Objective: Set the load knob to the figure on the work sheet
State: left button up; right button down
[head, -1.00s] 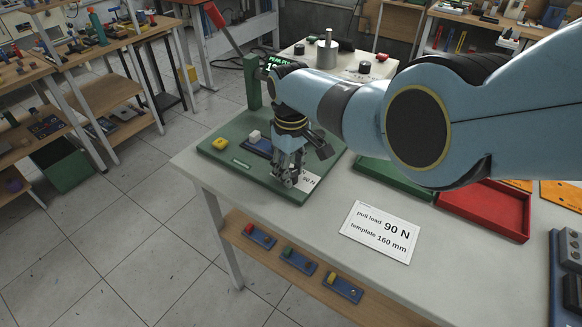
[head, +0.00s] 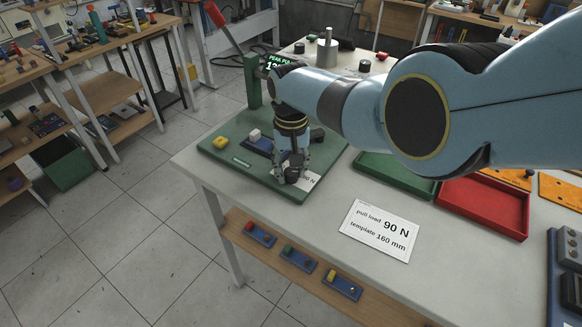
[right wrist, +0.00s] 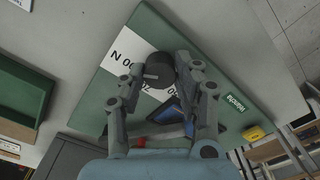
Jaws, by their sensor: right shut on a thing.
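The white work sheet (head: 380,230) lies flat on the table and reads pull load 90 N, template 160 mm. A green base plate (head: 228,166) stands at the table's left end. On it is a white scale card (head: 309,181), largely covered by my gripper in the head view. My right gripper (head: 293,178) points down over this card. In the right wrist view its fingers are closed around the dark round load knob (right wrist: 158,71), beside the printed figures. The knob's pointer and exact setting cannot be read. My left gripper is out of view.
A yellow button (head: 220,142) and a white block (head: 254,135) sit on the plate. A red-handled lever (head: 215,15) rises behind it. A green display reads PEAK PULL, its number partly hidden. A red tray (head: 484,207) and green tray (head: 395,178) lie to the right.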

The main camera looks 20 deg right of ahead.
aim_at(291, 172)
dwell(0.4)
jog(key=c, duration=1)
grip_release()
jog(key=shift+o, duration=0.2)
jog(key=shift+r, duration=0.15)
notch_tip(291, 172, up, 12)
jog(key=shift+f, duration=0.2)
